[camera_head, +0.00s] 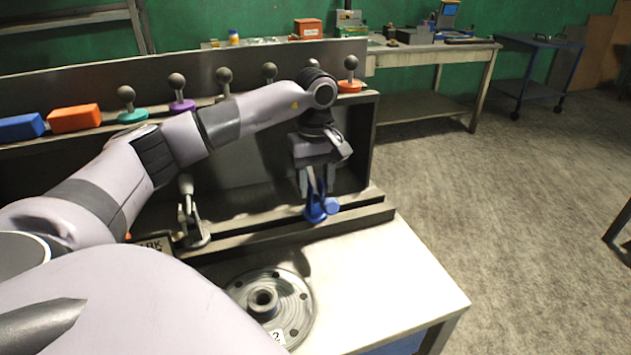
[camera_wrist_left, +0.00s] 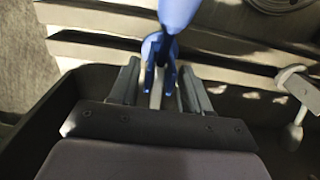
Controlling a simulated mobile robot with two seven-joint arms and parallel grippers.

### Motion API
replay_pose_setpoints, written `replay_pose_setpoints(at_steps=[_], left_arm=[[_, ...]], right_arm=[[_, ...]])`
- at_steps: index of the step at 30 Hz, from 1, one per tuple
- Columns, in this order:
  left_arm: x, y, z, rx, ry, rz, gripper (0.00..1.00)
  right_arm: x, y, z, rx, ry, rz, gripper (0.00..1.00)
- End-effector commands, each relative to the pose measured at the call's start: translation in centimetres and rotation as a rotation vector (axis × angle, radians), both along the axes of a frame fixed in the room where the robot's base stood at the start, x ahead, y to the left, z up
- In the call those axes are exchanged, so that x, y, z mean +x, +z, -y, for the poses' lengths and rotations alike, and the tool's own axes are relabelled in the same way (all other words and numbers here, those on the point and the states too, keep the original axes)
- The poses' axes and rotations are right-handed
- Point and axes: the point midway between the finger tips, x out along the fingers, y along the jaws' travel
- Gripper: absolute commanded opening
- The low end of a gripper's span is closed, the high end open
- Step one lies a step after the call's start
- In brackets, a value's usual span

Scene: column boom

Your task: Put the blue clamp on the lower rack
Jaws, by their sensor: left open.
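The blue clamp (camera_head: 321,209) is at the right end of the lower rack (camera_head: 255,231), low at its front ledge. I cannot tell whether its base rests fully on the rack. My left gripper (camera_head: 316,185) points down over the clamp, with its fingers apart. In the left wrist view the blue clamp (camera_wrist_left: 172,22) shows between and beyond the fingertips of my left gripper (camera_wrist_left: 158,78). The fingers stand on either side of its narrow part and hide some of it. My right gripper is not in view.
A grey clamp (camera_head: 191,215) stands further left on the lower rack. The upper rack holds blue and orange blocks (camera_head: 75,118) and several ball-topped knobs (camera_head: 178,90). A round metal flange (camera_head: 270,305) lies on the table (camera_head: 390,280), whose right part is bare.

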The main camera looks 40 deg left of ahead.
Motion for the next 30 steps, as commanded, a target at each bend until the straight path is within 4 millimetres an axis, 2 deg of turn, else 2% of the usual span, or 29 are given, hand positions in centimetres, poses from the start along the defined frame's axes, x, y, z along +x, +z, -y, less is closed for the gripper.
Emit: replay_pose_setpoints(at_steps=[21, 30], left_arm=[[0.0, 4.4, 0.0, 0.0, 0.0, 0.0, 0.47], [0.0, 6.0, 0.0, 0.0, 0.0, 0.001, 0.47]], right_arm=[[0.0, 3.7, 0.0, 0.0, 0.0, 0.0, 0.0], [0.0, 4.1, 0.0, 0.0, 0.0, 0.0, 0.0]])
